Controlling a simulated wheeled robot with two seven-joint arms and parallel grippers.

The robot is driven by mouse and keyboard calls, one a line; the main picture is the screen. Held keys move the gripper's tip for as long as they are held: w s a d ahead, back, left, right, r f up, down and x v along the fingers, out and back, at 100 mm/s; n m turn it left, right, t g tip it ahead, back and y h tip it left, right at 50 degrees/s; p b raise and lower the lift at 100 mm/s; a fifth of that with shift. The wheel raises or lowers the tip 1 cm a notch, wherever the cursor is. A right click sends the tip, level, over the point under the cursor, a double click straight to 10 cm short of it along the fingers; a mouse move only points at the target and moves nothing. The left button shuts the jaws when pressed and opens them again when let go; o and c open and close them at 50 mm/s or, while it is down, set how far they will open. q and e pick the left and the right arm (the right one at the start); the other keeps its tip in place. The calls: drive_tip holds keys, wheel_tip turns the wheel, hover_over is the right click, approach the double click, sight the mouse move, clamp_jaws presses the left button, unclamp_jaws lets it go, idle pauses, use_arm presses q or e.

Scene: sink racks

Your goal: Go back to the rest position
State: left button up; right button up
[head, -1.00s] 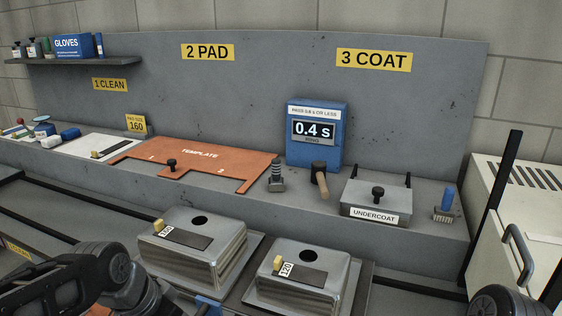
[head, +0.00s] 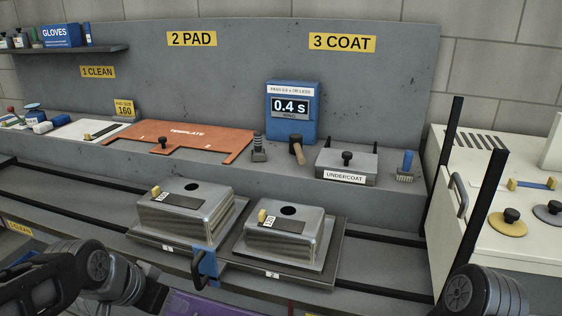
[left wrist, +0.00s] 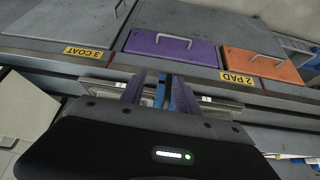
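My right gripper is out of view; only part of my right arm shows at the lower right. Two metal blocks (head: 186,214) (head: 284,231) with paper tags stand on trays on the rail. A blue lever (head: 206,265) is between the trays and also shows in the left wrist view (left wrist: 178,94), behind the fingers.
Purple (left wrist: 170,47) and orange (left wrist: 262,64) lids lie below the rail. A white cabinet (head: 485,225) stands at right.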

use_arm(q)
drive_tip(key=w+d+f+n+h, duration=0.15)
drive_tip(key=d+f, duration=0.25)
drive_tip(key=f, duration=0.6)
drive_tip(key=w+d+f+n+y, duration=0.1)
drive_tip(key=w+d+f+n, duration=0.2)
drive_tip(key=f, duration=0.7)
drive_tip(key=s+d+f+g, duration=0.2)
drive_tip(key=s+d+f, duration=0.1)
drive_tip(key=s+f, duration=0.7)
drive_tip(key=s+d+f+n+g+h, duration=0.1)
drive_tip(key=s+d+f+g, duration=0.2)
drive_tip(key=s+f, duration=0.6)
drive_tip(key=shift+s+d+f, duration=0.35)
drive_tip(key=shift+s+d, duration=0.35)
drive_tip(key=shift+s, duration=0.4)
drive_tip(key=shift+n, duration=0.25)
